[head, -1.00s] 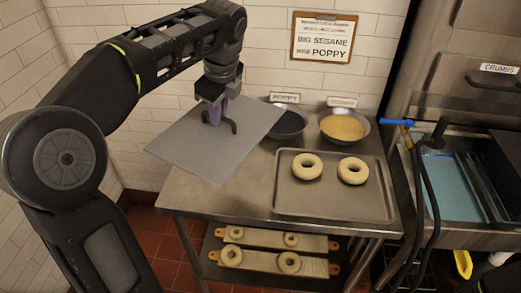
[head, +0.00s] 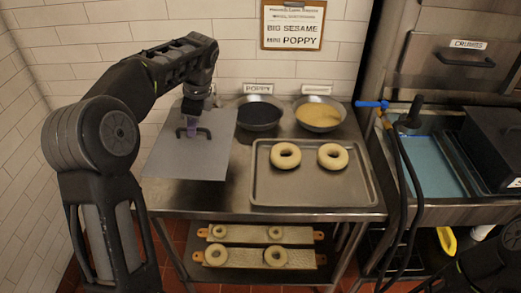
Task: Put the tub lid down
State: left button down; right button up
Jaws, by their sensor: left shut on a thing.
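The tub lid (head: 178,162) is a flat grey square sheet with a black loop handle (head: 205,132). It is over the left end of the steel table (head: 250,212). My left gripper (head: 193,124) is above the lid and shut on its handle, with the fingers pointing down. The lid looks nearly level. I cannot tell whether its underside touches the table top or hangs slightly above it. My right gripper is out of view.
A metal tray (head: 318,196) with two bagels is right of the lid. Behind it stand a dark poppy bowl (head: 260,115) and a sesame bowl (head: 320,116). Bagel boards (head: 228,256) lie on the lower shelf. A sink with blue water (head: 432,165) is at right.

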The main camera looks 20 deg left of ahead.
aim_at(196, 138)
pick_arm(q)
jog(key=shift+w+a+f, duration=0.25)
jog(key=shift+a+f, duration=0.05)
jog(key=shift+f, duration=0.2)
jog(key=shift+d+f, duration=0.1)
jog(key=shift+f, duration=2.35)
jog(key=shift+p, duration=0.3)
jog(key=shift+s+f+p, duration=0.15)
jog(key=shift+f, duration=1.2)
jog(key=shift+s+f+p, duration=0.1)
jog(key=shift+f+p, duration=0.05)
jog(key=shift+f, duration=1.15)
jog(key=c, duration=1.9)
grip_release()
jog(key=o, duration=0.4)
